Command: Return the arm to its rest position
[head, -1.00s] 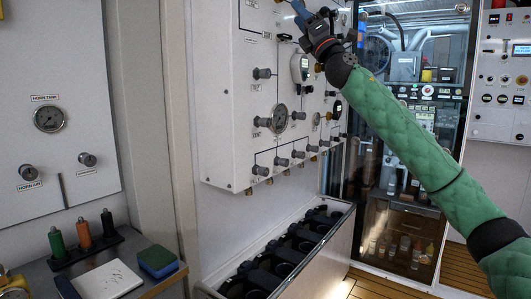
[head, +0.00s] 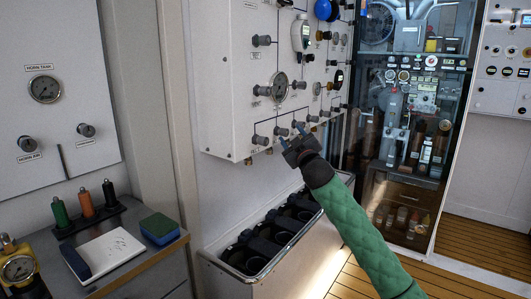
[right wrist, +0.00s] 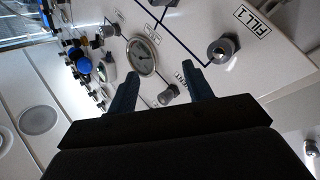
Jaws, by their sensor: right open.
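My right gripper (head: 291,135) is in front of the lower edge of the white fill panel (head: 225,75) in the head view. Its two blue fingers are apart, with nothing between them. In the right wrist view the open fingers (right wrist: 158,90) point toward the panel face (right wrist: 205,25), with a round gauge (right wrist: 142,57) and a grey knob (right wrist: 221,50) labelled FILL 1 beyond them. My right arm has a green quilted sleeve and comes in from the lower right. My left gripper is not in view.
A bin with black cylindrical holders (head: 262,240) stands below the panel. A glass-fronted cabinet (head: 415,120) stands behind. Wooden floor (head: 450,275) is clear at lower right.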

